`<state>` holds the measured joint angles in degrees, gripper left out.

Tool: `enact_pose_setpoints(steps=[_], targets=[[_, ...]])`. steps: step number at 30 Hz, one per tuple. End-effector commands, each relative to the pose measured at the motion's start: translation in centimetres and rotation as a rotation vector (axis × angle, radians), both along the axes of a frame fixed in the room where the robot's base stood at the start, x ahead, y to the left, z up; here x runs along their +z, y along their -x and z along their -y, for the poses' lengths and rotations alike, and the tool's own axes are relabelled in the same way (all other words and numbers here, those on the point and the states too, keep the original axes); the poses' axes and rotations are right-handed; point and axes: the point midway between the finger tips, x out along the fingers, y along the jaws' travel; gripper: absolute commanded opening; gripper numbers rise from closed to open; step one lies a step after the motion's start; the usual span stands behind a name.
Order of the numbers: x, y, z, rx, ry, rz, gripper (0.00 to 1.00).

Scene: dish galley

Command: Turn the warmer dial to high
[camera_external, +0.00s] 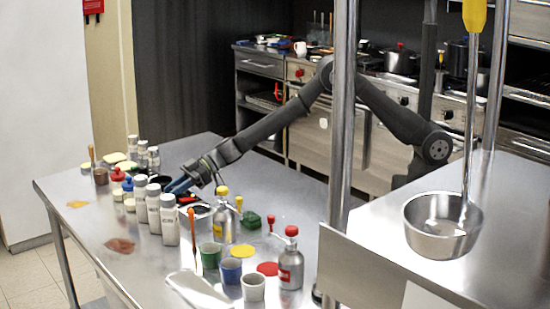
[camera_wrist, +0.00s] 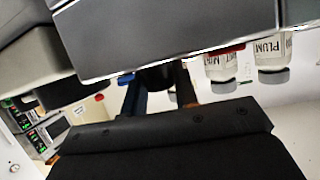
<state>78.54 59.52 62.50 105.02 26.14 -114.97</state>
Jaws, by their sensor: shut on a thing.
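My gripper (camera_external: 178,186) reaches down from the right to the middle of the steel table, among white-capped bottles. In the wrist view its fingers (camera_wrist: 160,92) are shut on a dark round thing (camera_wrist: 155,77), seen only in part under a large grey body. I cannot tell for sure whether this is the warmer dial. Its markings and setting are hidden. In the external view the bottles and my gripper cover this spot, and I cannot make out a warmer or a dial there.
White-capped bottles (camera_external: 169,222) stand close in front of my gripper. Labelled bottles (camera_wrist: 272,52) show right of the fingers. Metal squeeze bottles (camera_external: 290,262) and cups (camera_external: 230,270) stand toward the front right. A steel post (camera_external: 343,130) rises before my arm. The table's left front (camera_external: 85,240) is mostly clear.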

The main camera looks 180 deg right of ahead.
Motion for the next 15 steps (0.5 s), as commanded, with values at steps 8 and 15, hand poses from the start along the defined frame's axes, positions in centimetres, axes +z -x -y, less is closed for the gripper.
enact_pose_setpoints(steps=[8,15], targets=[[0.49,-0.23,0.12,-0.122,0.01,0.005,0.04],[0.53,-0.1,0.15,-0.194,0.008,0.004,0.04]])
